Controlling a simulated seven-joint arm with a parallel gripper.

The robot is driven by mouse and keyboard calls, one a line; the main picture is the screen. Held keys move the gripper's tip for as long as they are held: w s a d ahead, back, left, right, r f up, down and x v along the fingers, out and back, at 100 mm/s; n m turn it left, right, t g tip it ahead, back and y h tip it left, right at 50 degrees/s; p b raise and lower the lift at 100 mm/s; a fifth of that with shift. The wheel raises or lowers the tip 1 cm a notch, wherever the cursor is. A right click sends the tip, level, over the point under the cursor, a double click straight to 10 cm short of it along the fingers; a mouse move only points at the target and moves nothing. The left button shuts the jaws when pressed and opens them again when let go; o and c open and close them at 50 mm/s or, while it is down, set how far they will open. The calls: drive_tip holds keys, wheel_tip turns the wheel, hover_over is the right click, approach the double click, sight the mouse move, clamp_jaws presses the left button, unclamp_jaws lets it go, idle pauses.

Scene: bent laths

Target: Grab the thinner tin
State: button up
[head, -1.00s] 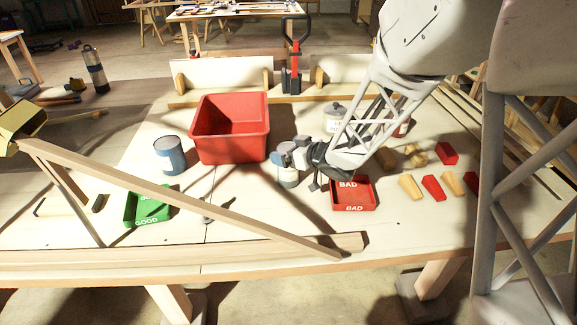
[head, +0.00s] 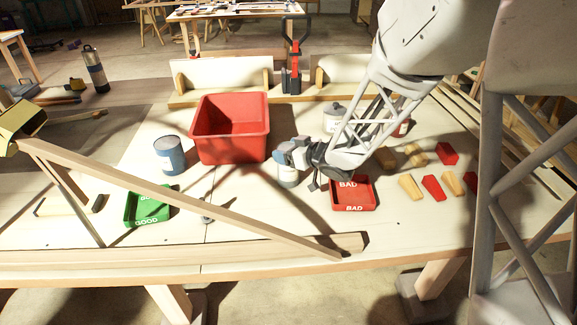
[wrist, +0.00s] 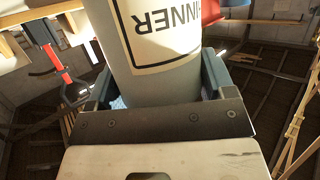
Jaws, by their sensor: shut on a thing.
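The thinner tin (head: 288,177) is a pale grey cylinder with a boxed label. It stands on the bench between the big red bin and the red BAD tray. In the wrist view the tin (wrist: 155,75) fills the space between my fingers, and its label reads "INNER" upside down, partly cut off. My gripper (head: 291,156) is around the tin's upper part, and both fingers (wrist: 160,88) press its sides. The tin looks upright. I cannot tell whether its base touches the bench.
A blue tin (head: 170,156) stands left of the red bin (head: 230,151). A white tin (head: 333,118) stands behind my wrist. The BAD tray (head: 353,207) is close on the right, with several red and wooden blocks beyond. A green GOOD tray (head: 147,221) and long laths lie front left.

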drive_tip(key=c, duration=0.3)
drive_tip(key=shift+r, duration=0.15)
drive_tip(key=shift+r, duration=1.45)
drive_tip(key=shift+s+r, duration=0.25)
drive_tip(key=shift+s, duration=0.05)
drive_tip(key=s+d, duration=0.1)
drive_tip(key=s, duration=0.4)
drive_tip(key=s+r, duration=0.1)
drive_tip(key=s, duration=0.4)
drive_tip(key=s+d, duration=0.1)
drive_tip(key=s, duration=0.4)
drive_tip(key=shift+s+d+r, duration=0.1)
drive_tip(key=shift+d+r, duration=0.05)
drive_tip(key=shift+d, duration=0.15)
